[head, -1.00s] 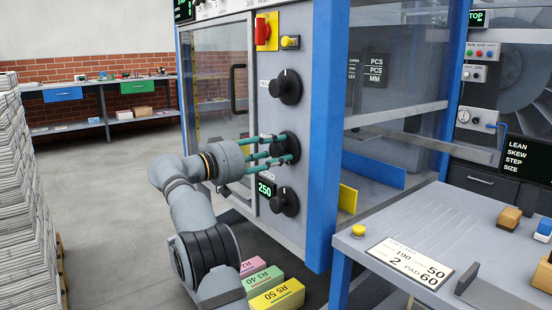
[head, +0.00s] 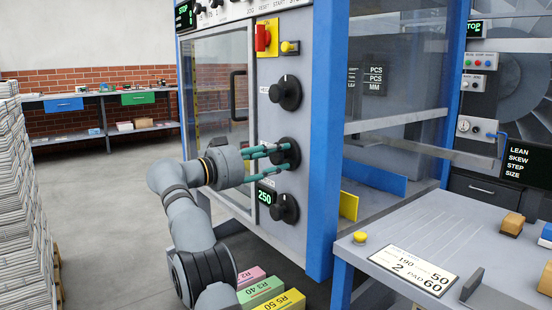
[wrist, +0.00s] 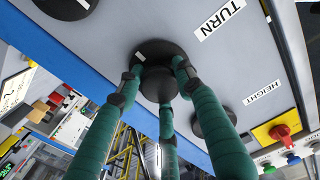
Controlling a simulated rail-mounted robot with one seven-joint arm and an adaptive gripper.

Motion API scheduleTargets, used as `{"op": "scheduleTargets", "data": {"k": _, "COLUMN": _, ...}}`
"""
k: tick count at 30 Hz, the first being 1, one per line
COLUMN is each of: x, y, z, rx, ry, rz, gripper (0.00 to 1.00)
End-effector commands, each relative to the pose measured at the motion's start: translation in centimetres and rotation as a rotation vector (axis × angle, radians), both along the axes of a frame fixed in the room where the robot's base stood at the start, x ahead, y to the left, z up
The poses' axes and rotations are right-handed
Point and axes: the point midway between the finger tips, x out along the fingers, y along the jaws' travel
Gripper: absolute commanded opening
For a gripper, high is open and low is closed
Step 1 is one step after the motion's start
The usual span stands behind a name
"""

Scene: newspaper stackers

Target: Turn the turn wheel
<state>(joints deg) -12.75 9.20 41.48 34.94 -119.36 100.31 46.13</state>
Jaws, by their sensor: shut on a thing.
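The turn wheel is the black middle knob (head: 289,149) on the grey control panel, and it also shows in the wrist view (wrist: 158,48) near the "TURN" label (wrist: 220,20). My gripper (head: 277,154) has green fingers reaching to the wheel from the left. In the wrist view my gripper (wrist: 158,75) has its three fingertips closed around the wheel's raised black hub. The fingers hide part of the wheel in the head view. I cannot tell how far the wheel is turned.
A similar black knob (head: 287,92) sits above, by the "HEIGHT" label (wrist: 262,93). Another knob (head: 285,208) sits below, beside the green "250" display (head: 265,197). A blue post (head: 322,140) stands right of the panel. Stacked newspapers (head: 20,200) stand left; the floor between is clear.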

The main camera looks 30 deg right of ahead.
Motion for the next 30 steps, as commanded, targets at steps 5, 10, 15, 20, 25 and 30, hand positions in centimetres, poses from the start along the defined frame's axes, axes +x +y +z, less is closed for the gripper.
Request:
{"op": "scheduleTargets", "data": {"k": 5, "x": -0.04, "y": -0.01, "z": -0.01, "rx": 0.002, "ry": -0.006, "rz": -0.001, "gripper": 0.1}}
{"op": "scheduleTargets", "data": {"k": 10, "x": -0.04, "y": -0.01, "z": -0.02, "rx": 0.003, "ry": -0.005, "rz": -0.001, "gripper": 0.37}}
{"op": "scheduleTargets", "data": {"k": 15, "x": -0.03, "y": -0.01, "z": -0.01, "rx": 0.002, "ry": -0.004, "rz": -0.001, "gripper": 0.47}}
{"op": "scheduleTargets", "data": {"k": 20, "x": -0.02, "y": 0.0, "z": -0.01, "rx": 0.002, "ry": -0.003, "rz": 0.0, "gripper": 0.54}}
{"op": "scheduleTargets", "data": {"k": 25, "x": -0.01, "y": 0.0, "z": -0.01, "rx": 0.001, "ry": -0.002, "rz": 0.0, "gripper": 0.54}}
{"op": "scheduleTargets", "data": {"k": 30, "x": -0.06, "y": 0.78, "z": -0.03, "rx": 0.001, "ry": -0.002, "rz": 0.002, "gripper": 0.54}}
